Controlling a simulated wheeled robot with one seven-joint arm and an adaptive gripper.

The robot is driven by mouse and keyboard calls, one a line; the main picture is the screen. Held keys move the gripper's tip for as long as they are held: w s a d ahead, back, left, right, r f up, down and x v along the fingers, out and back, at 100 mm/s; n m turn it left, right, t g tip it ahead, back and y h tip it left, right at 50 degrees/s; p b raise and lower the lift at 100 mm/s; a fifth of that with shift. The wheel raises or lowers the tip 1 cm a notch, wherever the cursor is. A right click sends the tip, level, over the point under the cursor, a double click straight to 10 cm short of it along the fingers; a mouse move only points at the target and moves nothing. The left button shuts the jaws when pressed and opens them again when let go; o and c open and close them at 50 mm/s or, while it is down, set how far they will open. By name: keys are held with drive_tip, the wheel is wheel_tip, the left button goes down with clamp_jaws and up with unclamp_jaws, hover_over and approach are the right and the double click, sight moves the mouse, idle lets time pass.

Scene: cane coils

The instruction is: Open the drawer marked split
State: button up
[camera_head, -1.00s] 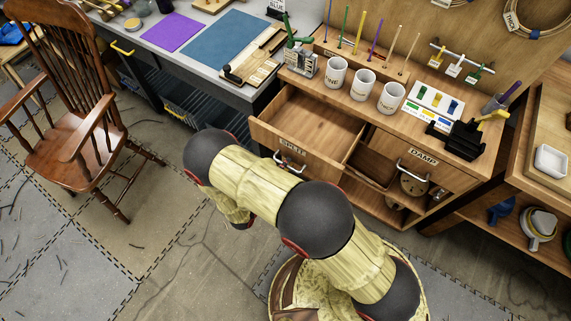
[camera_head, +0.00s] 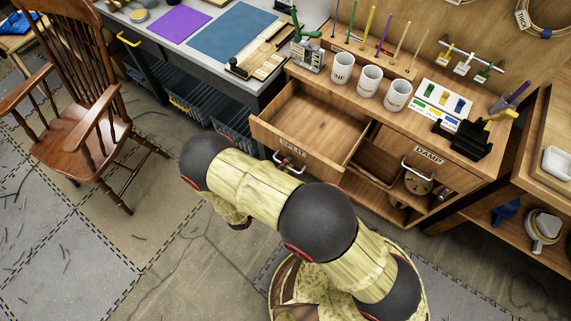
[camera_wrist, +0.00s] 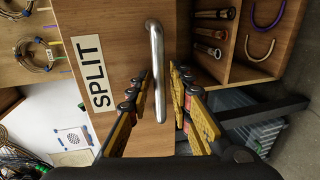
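The drawer marked SPLIT (camera_head: 313,112) stands pulled out of the wooden cabinet, and its empty inside shows in the head view. In the wrist view its wooden front has the white SPLIT label (camera_wrist: 90,74) and a metal bar handle (camera_wrist: 155,42). The handle also shows in the head view (camera_head: 291,164). The exact contact is hard to see. In the head view my arm hides most of the gripper.
The DAMP front (camera_head: 428,156) is to the right, beside open cubbies. White mugs (camera_head: 369,88) and a coloured sample board (camera_head: 440,98) stand on the cabinet top. A rocking chair (camera_head: 85,140) stands at the left. Floor is clear between the chair and my arm.

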drive_tip(key=shift+o, duration=0.4)
drive_tip(key=v, duration=1.2)
idle(0.3)
